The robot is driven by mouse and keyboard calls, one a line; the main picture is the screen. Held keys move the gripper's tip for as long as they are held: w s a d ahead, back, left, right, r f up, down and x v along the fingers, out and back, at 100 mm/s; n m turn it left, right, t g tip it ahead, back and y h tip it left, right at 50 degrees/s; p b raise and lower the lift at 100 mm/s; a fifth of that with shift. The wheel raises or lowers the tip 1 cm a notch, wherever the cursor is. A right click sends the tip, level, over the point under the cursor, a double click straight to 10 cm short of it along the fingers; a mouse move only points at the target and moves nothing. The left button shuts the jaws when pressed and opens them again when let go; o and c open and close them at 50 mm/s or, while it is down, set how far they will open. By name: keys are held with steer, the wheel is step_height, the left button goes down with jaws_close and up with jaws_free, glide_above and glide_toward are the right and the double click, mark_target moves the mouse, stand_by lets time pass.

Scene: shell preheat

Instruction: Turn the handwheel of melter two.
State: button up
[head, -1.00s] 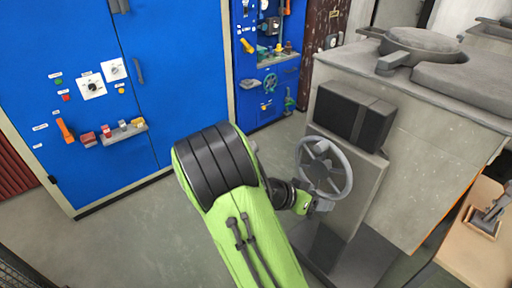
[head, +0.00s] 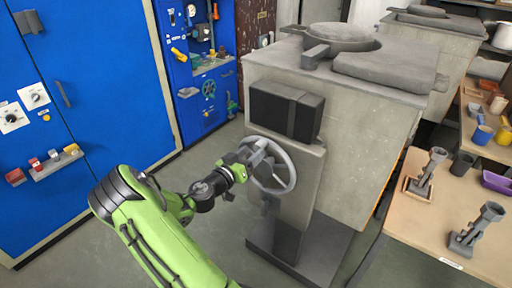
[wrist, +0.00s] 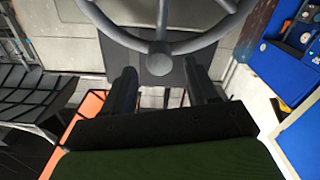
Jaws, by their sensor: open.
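A grey spoked handwheel (head: 289,165) stands on the pedestal at the front of the nearer grey melter (head: 365,125). I see no number on this melter. My gripper (head: 262,152) is at the upper left part of the wheel's rim and hides some of it. In the wrist view the wheel's rim (wrist: 110,29) crosses the top, with a spoke and a rounded grey boss at the middle. My gripper's dark fingers (wrist: 165,84) are spread apart below the rim, with nothing held between them. I cannot tell whether they touch the wheel.
A black box (head: 285,110) sits on the pedestal above the wheel. Blue cabinets (head: 95,75) stand on the left; one carries a smaller handwheel (head: 208,89). A wooden bench (head: 415,225) with grey fixtures is at right. A second melter (head: 440,40) stands behind. Floor is clear between cabinets and pedestal.

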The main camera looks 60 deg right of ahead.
mark_target(257, 148)
steer(key=d, duration=0.3)
steer(key=shift+s+d, duration=0.25)
steer(key=shift+d, duration=0.05)
jaws_close()
